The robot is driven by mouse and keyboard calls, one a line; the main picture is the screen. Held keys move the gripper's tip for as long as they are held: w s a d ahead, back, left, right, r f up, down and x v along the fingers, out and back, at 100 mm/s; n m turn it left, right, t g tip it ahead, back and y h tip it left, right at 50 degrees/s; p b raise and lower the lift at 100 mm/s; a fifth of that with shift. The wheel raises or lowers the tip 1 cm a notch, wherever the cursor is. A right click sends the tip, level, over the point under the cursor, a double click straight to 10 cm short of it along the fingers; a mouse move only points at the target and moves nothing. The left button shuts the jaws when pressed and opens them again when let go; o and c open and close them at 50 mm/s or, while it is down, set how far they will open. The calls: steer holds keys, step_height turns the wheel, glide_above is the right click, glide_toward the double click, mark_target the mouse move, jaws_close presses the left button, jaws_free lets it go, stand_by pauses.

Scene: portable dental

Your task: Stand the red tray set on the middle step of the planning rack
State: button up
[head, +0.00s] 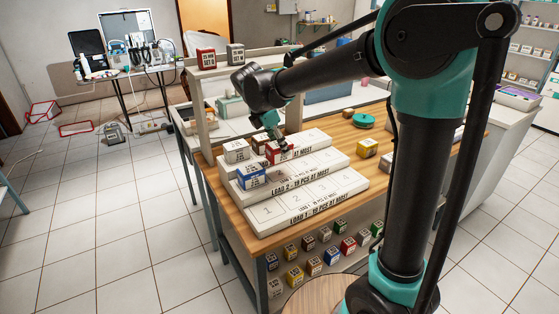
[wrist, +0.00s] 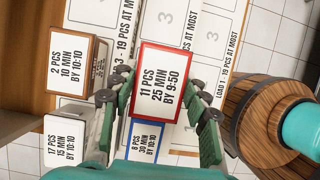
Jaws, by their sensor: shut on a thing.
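The red tray set (head: 280,152), a red-edged block, is held by my gripper (head: 274,138) over the planning rack (head: 330,185). In the wrist view its label (wrist: 159,84) reads 11 PCS, 25 MIN, BY 9:50, and the green fingers (wrist: 157,110) are shut on its two sides. The white rack has three steps. In the head view the red set overlaps the top step's front lettering; I cannot tell whether it touches a step. A blue set (head: 251,176) stands at the left of the middle step, and a grey set (head: 236,150) on the top step.
A brown-edged set (wrist: 73,62) stands near the red one in the wrist view. A yellow set (head: 367,148) and a green round item (head: 363,120) lie on the wooden table right of the rack. The front step and the middle step's right part are bare.

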mark_target(279, 160)
steer(key=shift+f, duration=2.9)
steer(key=shift+f, duration=0.15)
steer(key=o, duration=1)
